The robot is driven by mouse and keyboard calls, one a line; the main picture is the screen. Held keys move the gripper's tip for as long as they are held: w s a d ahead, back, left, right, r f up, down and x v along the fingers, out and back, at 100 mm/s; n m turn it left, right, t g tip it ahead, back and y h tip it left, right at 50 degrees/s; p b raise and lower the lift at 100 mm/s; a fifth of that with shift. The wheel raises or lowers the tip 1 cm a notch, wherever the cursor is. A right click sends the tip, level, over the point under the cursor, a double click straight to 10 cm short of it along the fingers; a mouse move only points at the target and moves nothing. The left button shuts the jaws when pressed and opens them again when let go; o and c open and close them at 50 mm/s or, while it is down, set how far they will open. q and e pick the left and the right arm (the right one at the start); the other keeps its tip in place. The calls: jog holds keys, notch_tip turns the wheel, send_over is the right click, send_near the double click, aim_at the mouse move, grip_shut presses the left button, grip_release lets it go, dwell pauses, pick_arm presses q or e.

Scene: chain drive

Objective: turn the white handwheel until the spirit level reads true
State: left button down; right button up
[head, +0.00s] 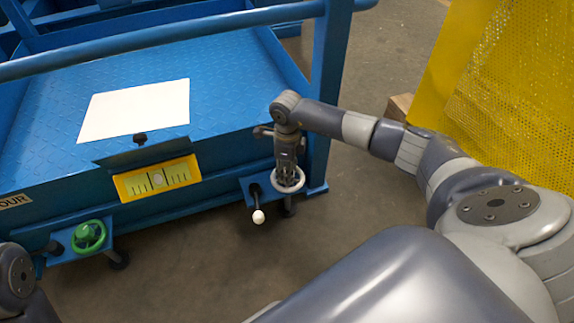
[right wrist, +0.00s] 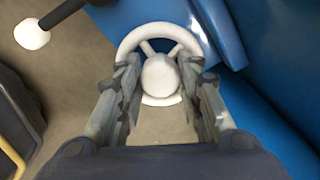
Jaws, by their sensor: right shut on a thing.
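The white handwheel (head: 289,183) is on the blue machine's front, near its right corner post. In the right wrist view the white handwheel (right wrist: 130,41) shows its rim, spokes and round hub. My right gripper (head: 287,172) points down onto it and is shut on it, with one finger on each side of the hub in the right wrist view (right wrist: 160,75). The spirit level (head: 180,174) is a yellow-framed gauge on the machine's front, with a pale round spot near its middle between dark marks. Its exact reading is too small to tell. My left gripper is out of view.
A green handwheel (head: 89,236) sits at the front left. A black lever with a white knob (head: 258,216) sticks out close left of the white handwheel. A white sheet (head: 135,108) lies on the blue deck. A yellow mesh guard (head: 515,85) stands at the right.

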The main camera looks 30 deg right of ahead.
jog(key=o, duration=1.1)
jog(key=shift+c, duration=0.2)
notch_tip(320, 180, up, 12)
